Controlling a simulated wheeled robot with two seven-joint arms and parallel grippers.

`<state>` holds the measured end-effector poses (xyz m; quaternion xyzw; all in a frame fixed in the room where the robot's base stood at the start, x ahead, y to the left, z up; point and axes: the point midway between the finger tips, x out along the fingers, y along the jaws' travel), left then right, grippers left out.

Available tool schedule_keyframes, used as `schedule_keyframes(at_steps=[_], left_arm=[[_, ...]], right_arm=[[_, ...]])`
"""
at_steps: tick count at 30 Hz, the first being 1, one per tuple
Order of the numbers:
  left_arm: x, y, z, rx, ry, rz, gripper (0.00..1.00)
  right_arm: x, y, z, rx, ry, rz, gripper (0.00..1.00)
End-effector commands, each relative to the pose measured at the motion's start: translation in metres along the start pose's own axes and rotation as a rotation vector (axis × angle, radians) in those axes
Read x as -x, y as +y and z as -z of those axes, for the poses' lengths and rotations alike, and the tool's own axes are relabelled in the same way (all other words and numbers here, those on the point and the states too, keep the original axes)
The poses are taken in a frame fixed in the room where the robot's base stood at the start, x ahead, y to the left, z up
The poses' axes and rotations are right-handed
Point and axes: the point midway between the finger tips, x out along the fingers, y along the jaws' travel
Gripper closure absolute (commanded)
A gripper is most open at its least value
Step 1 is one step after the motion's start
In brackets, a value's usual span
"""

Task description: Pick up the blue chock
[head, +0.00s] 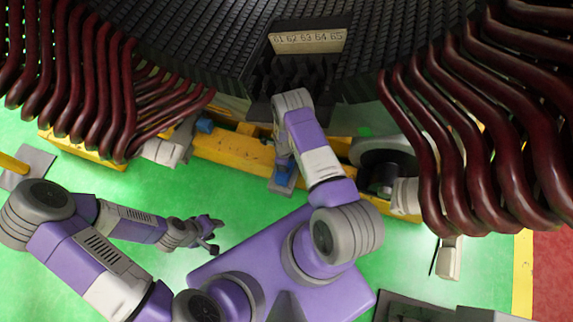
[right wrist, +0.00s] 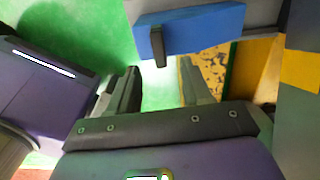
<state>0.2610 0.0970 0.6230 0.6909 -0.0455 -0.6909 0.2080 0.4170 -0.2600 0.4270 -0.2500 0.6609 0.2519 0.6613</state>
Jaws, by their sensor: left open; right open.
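A blue chock (right wrist: 200,28) shows at the top of the right wrist view, with a short dark peg at its lower left end. It lies just beyond the fingertips of my right gripper (right wrist: 158,68), which is open and empty; no contact is visible. In the head view a blue piece (head: 283,173) shows under my right arm, by the yellow beam; the right gripper itself is mostly hidden there. Another small blue piece (head: 204,125) is further left on the beam. My left gripper (head: 214,236) is open and empty above the green floor.
The yellow beam (head: 232,151) runs below the dark stator core (head: 200,40). Dark red coil ends (head: 95,85) hang at left and more (head: 490,120) at right, close to my right arm. A number plate (head: 308,41) sits on the core. Green floor is free around my left gripper.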

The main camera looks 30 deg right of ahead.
Motion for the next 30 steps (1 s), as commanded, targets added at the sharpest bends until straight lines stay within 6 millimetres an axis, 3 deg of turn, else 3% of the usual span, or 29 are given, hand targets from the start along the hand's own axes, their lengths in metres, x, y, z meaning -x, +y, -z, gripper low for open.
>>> schedule_keyframes(at_steps=[16,26,30], left_arm=[[-0.029,-0.011,0.001,0.000,0.000,0.000,0.57],[-0.030,-0.011,0.001,0.000,0.000,0.000,0.57],[-0.030,-0.011,0.001,0.000,0.000,0.000,0.57]], right_arm=[[-0.070,0.001,-0.003,-0.020,0.002,0.001,0.51],[-0.076,0.001,-0.004,-0.021,0.002,0.002,0.51],[-0.076,0.001,-0.004,-0.020,0.001,0.002,0.69]])
